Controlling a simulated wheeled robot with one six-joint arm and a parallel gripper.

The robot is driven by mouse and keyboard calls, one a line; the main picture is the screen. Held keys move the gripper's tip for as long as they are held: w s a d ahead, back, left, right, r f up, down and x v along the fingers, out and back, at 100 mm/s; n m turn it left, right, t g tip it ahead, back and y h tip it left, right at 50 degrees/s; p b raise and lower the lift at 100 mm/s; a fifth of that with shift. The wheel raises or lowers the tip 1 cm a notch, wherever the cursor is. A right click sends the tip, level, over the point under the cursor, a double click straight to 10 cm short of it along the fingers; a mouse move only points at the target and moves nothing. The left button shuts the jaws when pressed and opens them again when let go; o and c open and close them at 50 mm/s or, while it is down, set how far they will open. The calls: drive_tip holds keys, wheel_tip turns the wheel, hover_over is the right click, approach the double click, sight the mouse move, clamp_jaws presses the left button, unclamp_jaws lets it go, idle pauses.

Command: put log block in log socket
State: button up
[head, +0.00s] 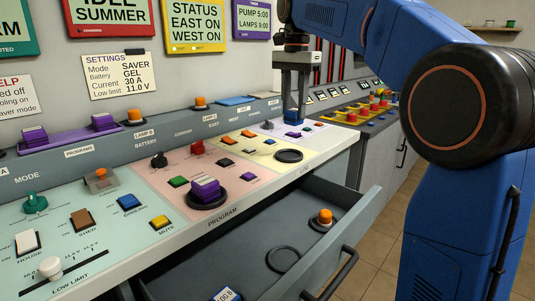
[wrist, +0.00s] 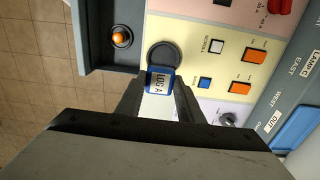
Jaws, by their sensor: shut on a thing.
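My gripper (head: 293,108) is shut on a blue log block (wrist: 160,80) with a white label reading LOG A. The block also shows low between the fingers in the head view (head: 292,116). The log socket is a dark round ring (head: 288,155) on the cream panel near the console's front edge; it looks empty. In the wrist view the socket (wrist: 160,52) lies just beyond the block, which covers its near edge. In the head view the block is beyond the socket, over the panel's far part. Its height above the panel is hard to tell.
A purple block (head: 205,188) sits in the program socket. The open drawer (head: 371,207) below holds an orange-topped piece (head: 322,218), an empty ring (head: 283,260) and a partly visible blue labelled block (head: 227,294). Switches and buttons surround the socket on the panel.

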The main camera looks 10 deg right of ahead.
sight(290, 124)
drive_tip(key=shift+w+a+f, duration=0.15)
drive_tip(key=shift+a+f, duration=0.05)
drive_tip(key=shift+a, duration=0.1)
wheel_tip(290, 124, down, 5)
drive_tip(key=shift+a+f, duration=0.15)
drive_tip(key=shift+f, duration=2.15)
drive_tip(key=shift+f, duration=0.1)
drive_tip(key=o, duration=1.1)
drive_tip(key=shift+c, duration=0.2)
wheel_tip(290, 124, up, 12)
drive_tip(key=shift+r, duration=0.1)
